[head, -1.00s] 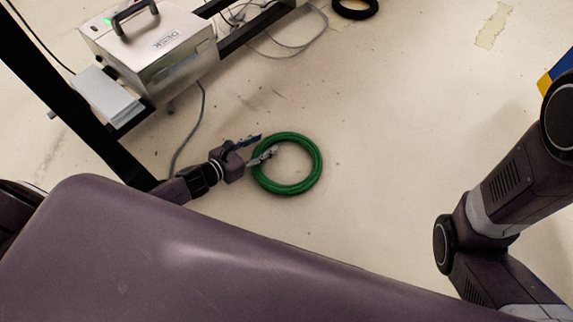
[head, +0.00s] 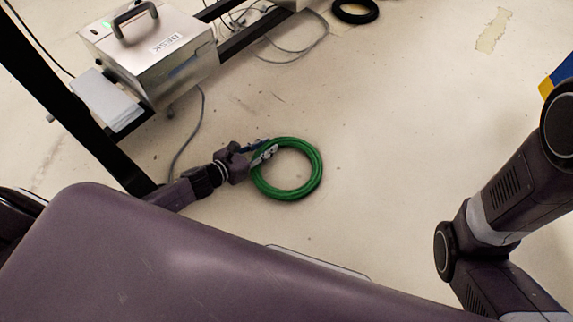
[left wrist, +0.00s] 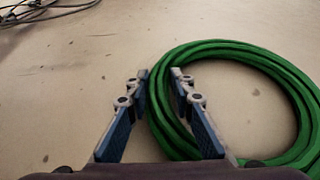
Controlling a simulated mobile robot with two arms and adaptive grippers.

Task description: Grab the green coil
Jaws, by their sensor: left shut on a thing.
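The green coil (head: 316,177) is a ring of several turns of hose or cable, near the middle of the head view. My left gripper (head: 265,151) is at the coil's upper left side, with its fingers closed around that part of the ring. In the left wrist view the green coil (left wrist: 282,75) fills the right side. There the left gripper (left wrist: 160,76) has one finger inside the ring and the other outside, with the strands between them. Whether the coil is clear of the floor I cannot tell. My right arm shows at the right, but its gripper does not.
A metal case (head: 160,55) with a black handle sits on a dark frame (head: 95,125) at the upper left. Grey cables (head: 290,45) lie on the floor nearby. A black ring (head: 356,10) lies at the top. The floor right of the coil is clear.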

